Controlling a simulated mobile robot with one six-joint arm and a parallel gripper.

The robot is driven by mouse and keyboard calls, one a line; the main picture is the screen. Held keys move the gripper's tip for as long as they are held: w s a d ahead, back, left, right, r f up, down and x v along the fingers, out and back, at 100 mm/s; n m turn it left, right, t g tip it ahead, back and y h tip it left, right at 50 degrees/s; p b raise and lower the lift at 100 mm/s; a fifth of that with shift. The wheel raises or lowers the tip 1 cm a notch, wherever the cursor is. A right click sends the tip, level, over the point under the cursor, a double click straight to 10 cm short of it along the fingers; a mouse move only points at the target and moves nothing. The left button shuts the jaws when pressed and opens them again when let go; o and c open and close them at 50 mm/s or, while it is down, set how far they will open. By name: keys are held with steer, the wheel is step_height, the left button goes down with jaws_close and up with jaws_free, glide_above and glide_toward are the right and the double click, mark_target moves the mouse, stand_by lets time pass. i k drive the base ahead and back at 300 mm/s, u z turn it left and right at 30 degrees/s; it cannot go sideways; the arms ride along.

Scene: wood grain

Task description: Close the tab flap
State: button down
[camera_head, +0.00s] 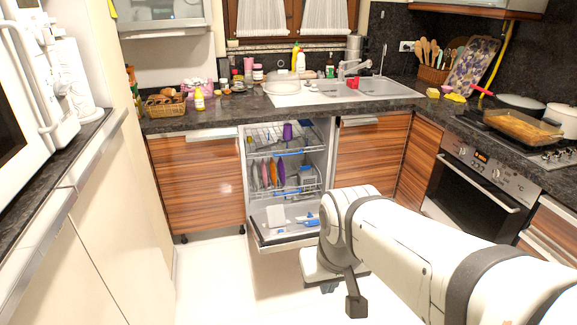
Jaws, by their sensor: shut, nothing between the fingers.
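The dishwasher (329,150) stands open under the counter, its door (262,236) folded down low. On the inner face of the door is a small pale raised piece (276,216) that looks like the tab flap, standing open. Blue and white parts (305,220) lie to its right. The details are too small to tell. My gripper (355,304) appears as a dark narrow piece pointing down, to the right of and nearer than the door. It is shut and empty, apart from the flap. My arm hides the right end of the door.
Inside the dishwasher, the upper rack (270,140) holds a purple cup (287,131) and the lower rack (255,190) holds colourful plates. Wood-grain cabinets (195,180) flank it. The oven (475,190) is at right. White floor (215,285) is clear at front left.

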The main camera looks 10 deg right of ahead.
mark_target(276, 214)
steer(key=z, duration=0.3)
steer(key=i, duration=1.6)
steer(key=u, duration=0.4)
